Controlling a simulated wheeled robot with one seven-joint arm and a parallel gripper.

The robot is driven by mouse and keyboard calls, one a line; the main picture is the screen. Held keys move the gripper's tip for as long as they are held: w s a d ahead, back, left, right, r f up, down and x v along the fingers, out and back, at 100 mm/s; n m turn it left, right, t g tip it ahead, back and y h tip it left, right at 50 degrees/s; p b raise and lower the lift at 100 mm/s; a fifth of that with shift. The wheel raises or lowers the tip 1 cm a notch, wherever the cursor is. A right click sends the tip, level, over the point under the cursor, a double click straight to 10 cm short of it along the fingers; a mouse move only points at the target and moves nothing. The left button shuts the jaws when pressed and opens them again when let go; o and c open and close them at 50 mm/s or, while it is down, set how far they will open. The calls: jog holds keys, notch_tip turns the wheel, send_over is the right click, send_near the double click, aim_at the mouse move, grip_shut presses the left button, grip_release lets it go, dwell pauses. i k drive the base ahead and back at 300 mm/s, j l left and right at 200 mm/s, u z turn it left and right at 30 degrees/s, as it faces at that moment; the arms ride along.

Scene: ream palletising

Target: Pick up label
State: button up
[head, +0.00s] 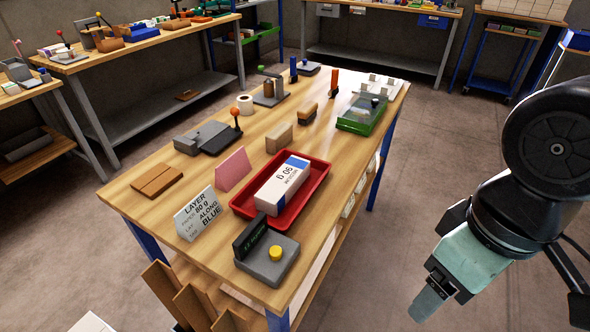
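No separate loose label can be made out. A white card (197,213) stands tilted at the table's left front; its print reads LAYER, 80 g, ALONG, BLUE. A white ream with a blue band (282,185) lies in a red tray (315,183) and carries printed text. A grey device (268,264) with a yellow button and a dark display sits at the near edge. A small white roll (245,104) stands farther back. My gripper (426,304) hangs over the floor, right of the table and apart from everything; its finger opening is not clear from this angle.
The wooden table (150,208) also bears a pink card (233,169), a brown wooden block (157,180), a grey tool with an orange knob (208,137) and a green tray (361,117). Open floor lies between the table and my arm. Other benches line the walls.

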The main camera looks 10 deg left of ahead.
aim_at(384, 91)
jog(key=i+l, duration=0.25)
jog(key=l, duration=0.15)
jog(key=i+l, duration=0.2)
jog(key=l, duration=0.2)
jog(key=i+l, duration=0.45)
jog(key=i, duration=0.25)
jog(key=i+l, duration=0.15)
jog(key=i, duration=0.35)
jog(key=i+l, duration=0.2)
jog(key=i, duration=0.25)
jog(key=i+l, duration=0.15)
jog(key=i, duration=0.35)
jog(key=u, duration=0.05)
